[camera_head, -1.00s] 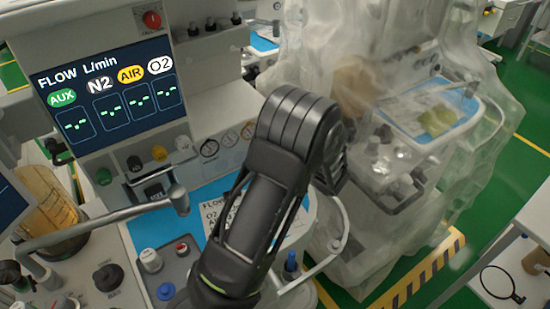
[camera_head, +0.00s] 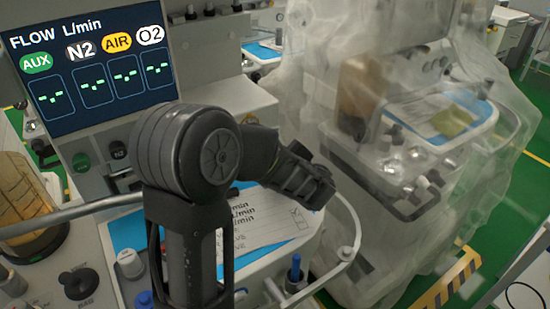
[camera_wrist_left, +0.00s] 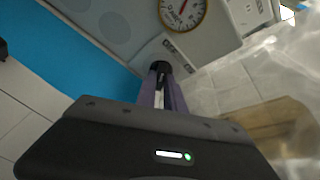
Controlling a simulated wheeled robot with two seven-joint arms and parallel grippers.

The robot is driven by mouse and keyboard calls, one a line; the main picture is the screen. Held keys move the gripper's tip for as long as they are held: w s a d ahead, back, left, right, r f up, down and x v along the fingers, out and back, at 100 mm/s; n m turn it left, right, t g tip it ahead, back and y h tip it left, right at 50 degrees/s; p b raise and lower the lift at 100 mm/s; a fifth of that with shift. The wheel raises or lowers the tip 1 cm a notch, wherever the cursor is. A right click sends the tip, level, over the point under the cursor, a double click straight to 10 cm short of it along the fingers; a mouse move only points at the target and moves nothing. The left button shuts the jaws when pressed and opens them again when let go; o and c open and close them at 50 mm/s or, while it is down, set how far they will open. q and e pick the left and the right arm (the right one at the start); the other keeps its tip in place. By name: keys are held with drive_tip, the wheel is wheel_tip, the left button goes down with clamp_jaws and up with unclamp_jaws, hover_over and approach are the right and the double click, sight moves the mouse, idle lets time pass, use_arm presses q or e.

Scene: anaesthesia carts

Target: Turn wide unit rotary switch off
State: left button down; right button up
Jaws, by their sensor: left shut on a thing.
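The wide unit, with its flow screen (camera_head: 90,70), stands at the left in the head view. In the left wrist view, a small black knob (camera_wrist_left: 160,66) sits on a pale panel below a round gauge (camera_wrist_left: 183,8), beside a label. My left gripper (camera_wrist_left: 161,82) has its purple fingers shut at this black knob, with the tips around it. Whether this is the rotary switch, and its setting, I cannot tell. The left fingers do not show clearly in the head view. My right gripper is not in view.
One of my arms crosses the middle of the head view, over a printed sheet (camera_head: 262,228) on the blue-topped worktop. A metal rail (camera_head: 95,206) runs at the left. A plastic-covered machine (camera_head: 405,165) stands close on the right. Green floor shows beyond it.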

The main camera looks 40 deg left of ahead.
idle(0.4)
use_arm(q)
drive_tip(key=c, duration=1.4)
unclamp_jaws()
drive_tip(key=shift+c, duration=0.2)
drive_tip(key=shift+d, duration=0.1)
drive_tip(key=v, duration=0.7)
drive_tip(key=shift+s+d+r, duration=0.15)
drive_tip(key=shift+s+d, duration=0.05)
drive_tip(key=shift+d, duration=0.1)
